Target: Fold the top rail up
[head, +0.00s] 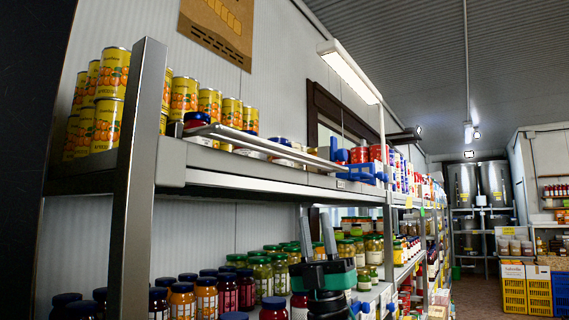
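The top rail (268,148) is a thin pale metal bar along the front of the top shelf (250,178). It lies low, close to the shelf's front edge, in front of the jars. Its right end is near blue brackets (361,172); how it joins them is too small to tell. My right gripper (316,218) points upward in the lower middle, below the top shelf's edge and in front of the lower jars. Its two grey fingers stand apart with nothing visible between them. It appears apart from the rail. My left gripper is not in view.
Yellow cans (108,123) are stacked at the left of the top shelf. A steel post (135,190) stands in front at left. Jars (262,276) fill the lower shelf behind my gripper. The aisle floor (486,300) is open at right, with yellow crates (514,296) beyond.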

